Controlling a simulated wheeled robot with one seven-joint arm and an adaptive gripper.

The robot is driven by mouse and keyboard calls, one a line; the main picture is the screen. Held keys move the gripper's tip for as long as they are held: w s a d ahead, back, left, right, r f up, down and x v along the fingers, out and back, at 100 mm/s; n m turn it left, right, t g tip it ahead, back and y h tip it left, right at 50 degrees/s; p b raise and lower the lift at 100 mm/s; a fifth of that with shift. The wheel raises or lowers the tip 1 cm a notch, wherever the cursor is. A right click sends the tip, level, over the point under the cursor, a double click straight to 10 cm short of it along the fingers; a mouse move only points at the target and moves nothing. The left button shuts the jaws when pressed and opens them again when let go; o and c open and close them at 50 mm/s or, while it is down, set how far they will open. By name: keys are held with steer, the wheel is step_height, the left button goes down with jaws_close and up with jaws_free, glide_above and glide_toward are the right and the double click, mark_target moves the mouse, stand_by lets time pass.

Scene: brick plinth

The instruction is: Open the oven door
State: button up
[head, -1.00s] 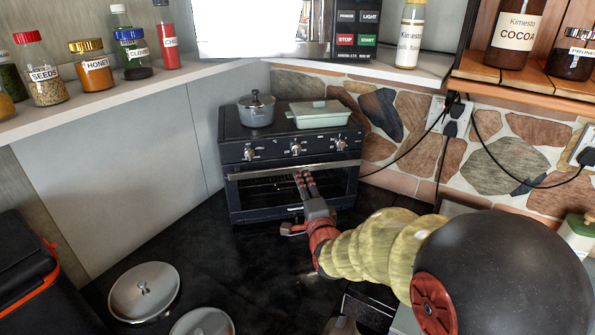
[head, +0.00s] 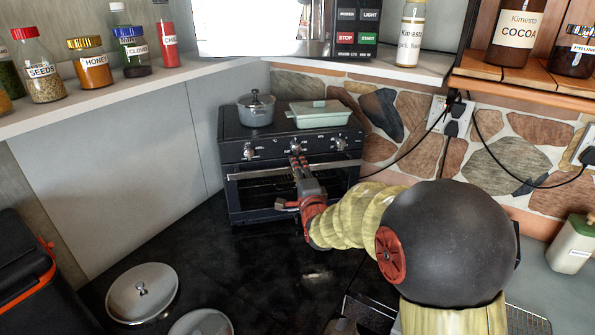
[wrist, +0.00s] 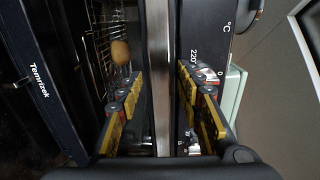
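The black oven (head: 290,135) stands on the dark counter against the corner, with knobs along its upper front. Its glass door (head: 262,192) looks shut. The silver handle bar (head: 335,168) runs across the top of the door; in the wrist view the handle (wrist: 160,60) runs upright through the middle. My gripper (head: 297,166) is at the oven front by the handle. In the wrist view my gripper (wrist: 160,88) is open, with one finger on each side of the handle and gaps visible. A rack and a small brownish item (wrist: 120,50) show behind the glass.
A grey pot (head: 256,110) and a pale green dish (head: 319,114) sit on the oven top. Two lids, one of them a round lid (head: 142,292), lie on the counter in front. A black box (head: 25,275) stands at left. A cable hangs to the right of the oven.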

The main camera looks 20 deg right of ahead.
steer(key=shift+c, duration=0.6)
steer(key=c, duration=0.7)
jaws_close()
